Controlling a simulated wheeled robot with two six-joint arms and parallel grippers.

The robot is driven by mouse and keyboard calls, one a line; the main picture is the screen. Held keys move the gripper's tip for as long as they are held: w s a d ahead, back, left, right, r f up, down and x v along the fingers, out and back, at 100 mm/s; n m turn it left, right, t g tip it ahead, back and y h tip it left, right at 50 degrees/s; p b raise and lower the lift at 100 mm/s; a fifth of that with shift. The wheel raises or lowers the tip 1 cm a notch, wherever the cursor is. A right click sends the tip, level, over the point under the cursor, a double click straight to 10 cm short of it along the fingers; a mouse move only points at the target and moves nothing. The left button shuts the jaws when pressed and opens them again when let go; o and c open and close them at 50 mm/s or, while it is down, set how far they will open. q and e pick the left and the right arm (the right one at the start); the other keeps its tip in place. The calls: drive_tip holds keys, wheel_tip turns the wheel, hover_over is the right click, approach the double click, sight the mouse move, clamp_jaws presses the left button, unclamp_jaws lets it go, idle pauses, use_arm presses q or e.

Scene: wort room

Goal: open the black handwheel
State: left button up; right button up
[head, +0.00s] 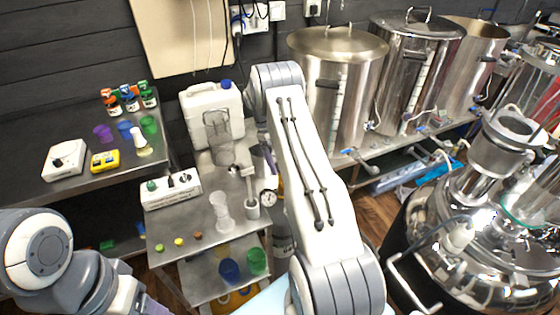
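I cannot make out a black handwheel for certain in the head view. My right arm rises through the middle and bends down behind its own upper link. Its end, with my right gripper (249,170), is small and partly hidden near a metal post fitting (252,208) on the steel cart. I cannot tell whether its fingers are open or touching anything. A round pressure gauge (268,198) sits beside the fitting. My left arm shows at the lower left, and its gripper is out of the picture.
The steel cart (185,262) bears a white jerrycan (212,105), a clear jug (217,130) and a white control box (171,191). A side table with bottles and cups stands at the left. Large steel kettles (335,95) line the back right; a shiny vessel (480,235) fills the right.

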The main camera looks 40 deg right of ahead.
idle(0.3)
drive_tip(key=b+v, duration=0.1)
drive_tip(key=v, duration=0.9)
drive_tip(key=shift+w+r+b, duration=0.15)
drive_tip(key=shift+r+b, duration=0.05)
drive_tip(key=shift+b, duration=0.1)
